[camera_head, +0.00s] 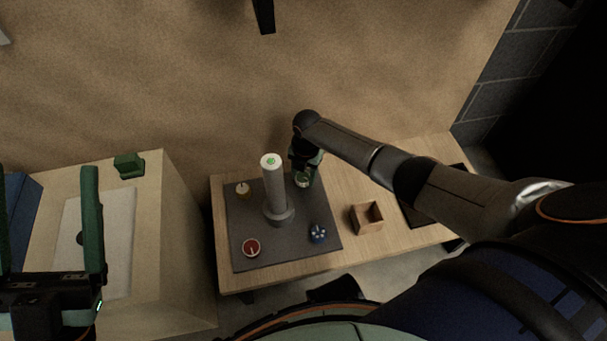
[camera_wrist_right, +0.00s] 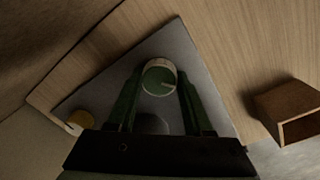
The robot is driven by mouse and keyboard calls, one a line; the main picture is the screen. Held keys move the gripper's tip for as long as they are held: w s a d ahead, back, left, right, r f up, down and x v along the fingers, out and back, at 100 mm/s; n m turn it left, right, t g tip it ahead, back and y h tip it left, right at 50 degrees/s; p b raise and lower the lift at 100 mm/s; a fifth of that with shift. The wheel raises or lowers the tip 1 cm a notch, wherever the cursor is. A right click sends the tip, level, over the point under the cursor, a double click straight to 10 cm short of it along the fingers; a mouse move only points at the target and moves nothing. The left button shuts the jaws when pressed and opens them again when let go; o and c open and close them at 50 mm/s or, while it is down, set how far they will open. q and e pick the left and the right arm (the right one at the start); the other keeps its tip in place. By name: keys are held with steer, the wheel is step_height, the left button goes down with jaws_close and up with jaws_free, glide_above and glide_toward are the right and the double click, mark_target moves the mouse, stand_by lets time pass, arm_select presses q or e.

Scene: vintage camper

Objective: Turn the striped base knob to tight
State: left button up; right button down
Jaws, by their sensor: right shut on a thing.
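My right gripper (camera_head: 304,170) reaches down over the far right corner of a dark grey panel (camera_head: 240,225). It is shut on a round green-topped knob (camera_head: 303,181). In the right wrist view the same knob (camera_wrist_right: 158,78) sits between the two green fingers; its pale top edge and a pointer mark show. Other knobs stand on the panel: a yellow one (camera_head: 242,188), a red one (camera_head: 251,247) and a blue lobed one (camera_head: 317,235). I cannot make out stripes on any base. My left gripper (camera_head: 48,225) is open and empty at the left.
A grey upright cylinder (camera_head: 275,190) with a green mark on top stands mid-panel, close left of my right gripper. An open wooden box (camera_head: 367,217) sits right of the panel on the wooden table (camera_head: 345,187). A green block (camera_head: 129,165) rests on the left counter.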

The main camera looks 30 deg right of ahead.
mark_target(305, 178)
steer(key=shift+r+m+p, duration=0.1)
steer(key=shift+m+p, duration=0.6)
steer(key=shift+m, duration=0.4)
arm_select(q)
steer(key=shift+s+a+r+p, duration=0.15)
steer(key=shift+r+p, duration=0.6)
steer(key=shift+r, duration=0.85)
arm_select(e)
steer(key=shift+m, duration=2)
arm_select(q)
steer(key=shift+a, duration=0.1)
arm_select(e)
steer(key=shift+c, duration=1.5)
jaws_free()
arm_select(q)
steer(key=shift+r, duration=0.1)
step_height(305, 178, up, 6)
steer(key=w+y+p, duration=0.1)
steer(key=p, duration=0.6)
steer(key=shift+a+t+p, duration=0.35)
steer(key=shift+a+t, duration=0.05)
arm_select(e)
step_height(305, 178, up, 12)
steer(key=shift+s+r, duration=0.15)
steer(key=shift+s, duration=0.2)
